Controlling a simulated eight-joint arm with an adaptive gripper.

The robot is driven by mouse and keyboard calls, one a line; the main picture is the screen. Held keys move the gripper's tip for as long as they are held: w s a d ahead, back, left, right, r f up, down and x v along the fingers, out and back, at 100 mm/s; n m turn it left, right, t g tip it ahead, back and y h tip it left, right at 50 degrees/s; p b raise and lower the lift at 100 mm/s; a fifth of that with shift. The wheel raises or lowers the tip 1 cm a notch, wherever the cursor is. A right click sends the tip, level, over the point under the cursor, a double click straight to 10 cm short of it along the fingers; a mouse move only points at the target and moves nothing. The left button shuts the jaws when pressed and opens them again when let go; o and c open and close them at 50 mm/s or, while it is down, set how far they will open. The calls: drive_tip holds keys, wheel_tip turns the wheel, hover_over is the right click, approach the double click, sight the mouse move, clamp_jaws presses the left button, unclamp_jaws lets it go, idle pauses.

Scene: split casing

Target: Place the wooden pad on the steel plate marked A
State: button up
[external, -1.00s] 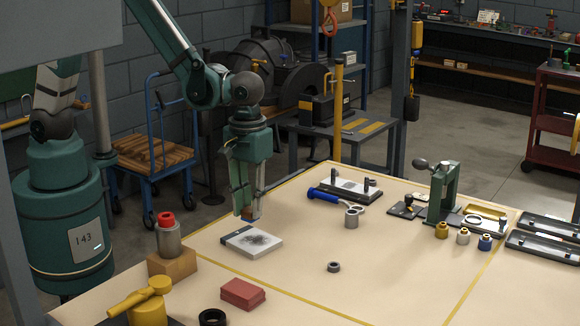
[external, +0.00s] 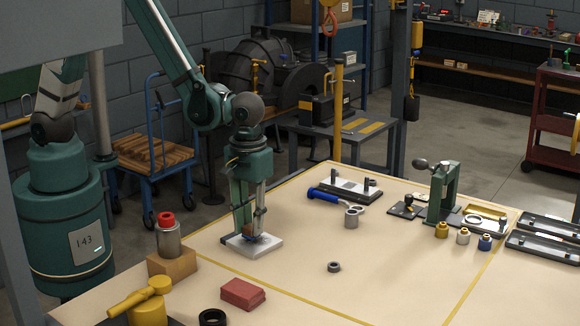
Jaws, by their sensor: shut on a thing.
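My gripper (external: 249,235) points down over a pale grey, block-like plate (external: 269,245) at the table's left edge. It is shut on a small brown wooden pad (external: 250,239), mostly hidden between the fingertips. The pad is low, at or just above the plate's top; I cannot tell whether they touch. The fingers cover the left part of the plate, and I cannot read a letter A on it.
A red block (external: 242,293) and a dark ring (external: 212,317) lie in front. A can with a red top (external: 168,236) stands on a wooden block at left. A small grey ring (external: 334,267) lies to the right, with clear table around it. A green press (external: 442,190) stands further back.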

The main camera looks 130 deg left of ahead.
sight(250, 226)
drive_tip(key=shift+f, duration=0.25)
drive_tip(key=shift+f, duration=0.2)
drive_tip(key=o, duration=0.8)
drive_tip(key=shift+r, duration=0.15)
drive_tip(key=shift+r+p, duration=0.85)
drive_tip(key=shift+r, duration=5.2)
drive_tip(key=shift+r, duration=0.1)
